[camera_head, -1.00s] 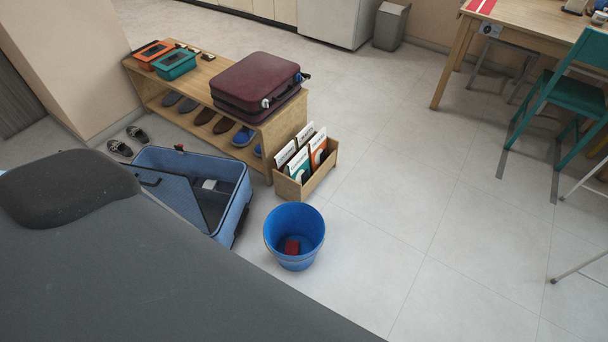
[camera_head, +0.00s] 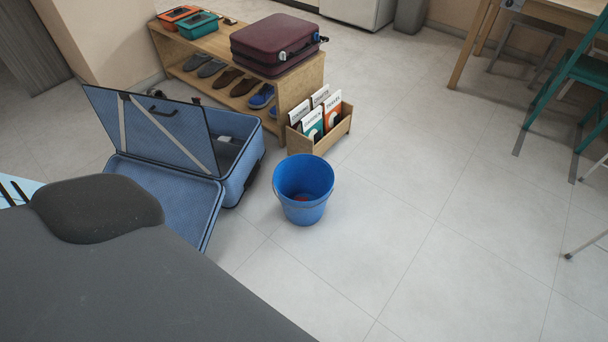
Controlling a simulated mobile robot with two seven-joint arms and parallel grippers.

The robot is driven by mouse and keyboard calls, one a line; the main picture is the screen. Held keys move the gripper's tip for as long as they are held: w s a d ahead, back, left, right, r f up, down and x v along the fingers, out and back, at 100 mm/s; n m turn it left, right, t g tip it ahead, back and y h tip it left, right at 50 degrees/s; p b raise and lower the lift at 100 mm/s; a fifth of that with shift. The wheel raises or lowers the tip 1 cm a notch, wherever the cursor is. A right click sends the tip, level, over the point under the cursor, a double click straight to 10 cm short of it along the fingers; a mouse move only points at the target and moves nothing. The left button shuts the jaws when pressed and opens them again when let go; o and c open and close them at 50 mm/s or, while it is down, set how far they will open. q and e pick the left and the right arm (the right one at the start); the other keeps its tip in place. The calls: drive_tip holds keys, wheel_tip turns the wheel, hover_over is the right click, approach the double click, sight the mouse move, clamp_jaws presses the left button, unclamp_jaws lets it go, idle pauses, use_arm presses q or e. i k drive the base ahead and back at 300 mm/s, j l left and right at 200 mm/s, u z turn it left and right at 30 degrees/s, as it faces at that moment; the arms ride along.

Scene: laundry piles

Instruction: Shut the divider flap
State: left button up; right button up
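An open blue suitcase (camera_head: 246,170) lies on the floor at the left, beside the wooden bench. Its divider flap (camera_head: 158,130), a dark mesh panel with pale straps and a blue-grey look, stands tilted up between the suitcase's two halves. The other half, the lid (camera_head: 165,192), lies open toward me, partly hidden by my dark body. A pale item shows inside the deeper half, behind the flap. Neither of my grippers is in view.
A blue bucket (camera_head: 303,190) with something red inside stands right of the suitcase. A wooden box of folders (camera_head: 328,140) sits behind it. The shoe bench (camera_head: 298,89) carries a maroon suitcase (camera_head: 277,44). The floor (camera_head: 420,200) between bucket and table is clear.

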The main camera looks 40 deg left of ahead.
sight(174, 133)
drive_tip(key=k+l, duration=0.1)
drive_tip(key=u, duration=2.05)
drive_tip(key=i+j+z, duration=0.2)
drive_tip(key=i+z, duration=0.2)
drive_tip(key=i, duration=0.15)
drive_tip(key=i+j+z, duration=0.4)
drive_tip(key=i+l, duration=0.05)
drive_tip(key=i, duration=0.05)
